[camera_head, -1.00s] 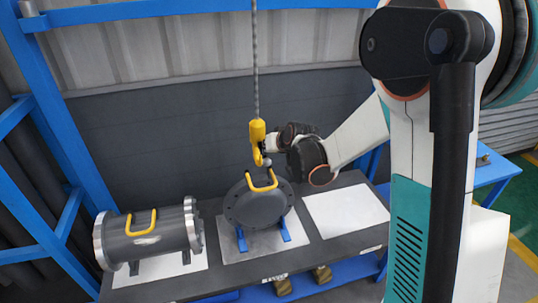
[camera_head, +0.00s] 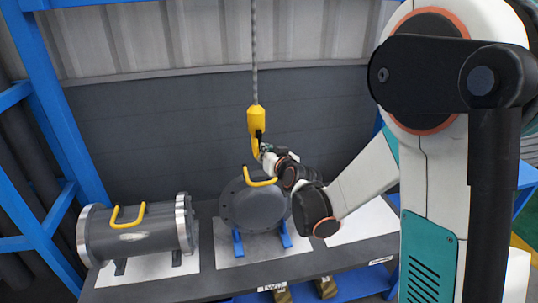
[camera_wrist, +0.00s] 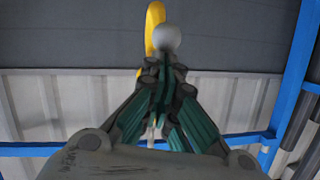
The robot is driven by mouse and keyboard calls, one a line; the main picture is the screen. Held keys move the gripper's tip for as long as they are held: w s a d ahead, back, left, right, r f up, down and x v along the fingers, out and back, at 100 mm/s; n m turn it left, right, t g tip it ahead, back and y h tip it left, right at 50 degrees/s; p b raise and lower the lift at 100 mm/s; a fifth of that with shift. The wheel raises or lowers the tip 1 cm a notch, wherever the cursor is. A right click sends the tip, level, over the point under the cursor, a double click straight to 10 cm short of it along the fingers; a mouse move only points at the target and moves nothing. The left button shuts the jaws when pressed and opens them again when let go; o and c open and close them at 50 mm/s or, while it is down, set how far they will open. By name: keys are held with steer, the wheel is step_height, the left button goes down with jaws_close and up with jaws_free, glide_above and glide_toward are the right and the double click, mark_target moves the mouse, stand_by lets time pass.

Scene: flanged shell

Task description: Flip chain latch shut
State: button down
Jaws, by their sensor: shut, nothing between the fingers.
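The yellow hook block (camera_head: 256,121) hangs on a chain (camera_head: 254,50) in the head view, its hook (camera_head: 256,147) pointing down. The hook is just above the yellow handle (camera_head: 260,180) of the grey round flanged part (camera_head: 254,208); I cannot tell if they touch. My gripper (camera_head: 265,150) is shut and empty at the hook's right side. In the wrist view the closed fingertips (camera_wrist: 165,66) point at a grey ball (camera_wrist: 167,39), with the yellow hook (camera_wrist: 154,22) behind it. Contact with the ball is unclear. A latch is not clearly visible.
A grey flanged cylinder (camera_head: 140,234) with a yellow handle lies at the left of the dark bench (camera_head: 207,245). A bare white sheet (camera_head: 362,222) lies on the right, partly behind my arm. Blue frame posts (camera_head: 62,110) stand at the left.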

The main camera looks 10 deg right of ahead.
steer(key=shift+w+f+b, duration=0.4)
steer(key=shift+f+b, duration=0.2)
steer(key=shift+f, duration=0.15)
steer(key=shift+w+f+b, duration=0.4)
steer(key=shift+f+b, duration=0.2)
steer(key=shift+f, duration=0.15)
steer(key=shift+w+f+b, duration=0.6)
steer(key=shift+w, duration=0.3)
steer(key=shift+f, duration=0.1)
